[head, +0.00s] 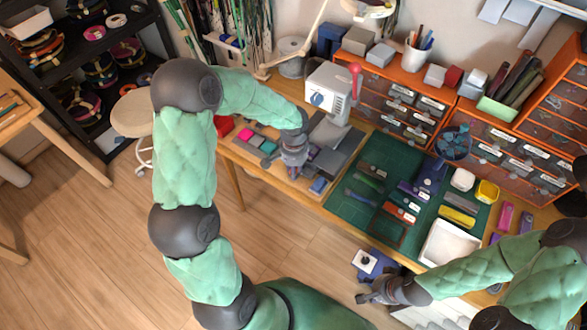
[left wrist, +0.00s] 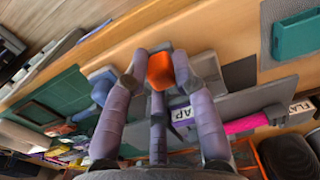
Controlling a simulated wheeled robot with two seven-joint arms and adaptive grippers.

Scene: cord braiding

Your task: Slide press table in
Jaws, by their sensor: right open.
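The white press (head: 327,92) with a red lever stands at the back of the bench. A flat grey plate, which looks like the press table (head: 347,152), extends in front of it. My left gripper (head: 294,168) is pointed down at the front left part of this plate. In the left wrist view, an orange block (left wrist: 160,71), perhaps a handle, sits between the fingertips of my left gripper (left wrist: 160,62), which appear closed around it. The block is hidden in the head view. My right gripper (head: 368,296) is open and empty, low at the bench's front edge.
A green mat (head: 345,205) with several tools lies right of the press. A white tray (head: 448,244) is near the front edge. Orange drawer units (head: 400,108) line the back. Small coloured blocks (head: 256,141) lie left of my left gripper.

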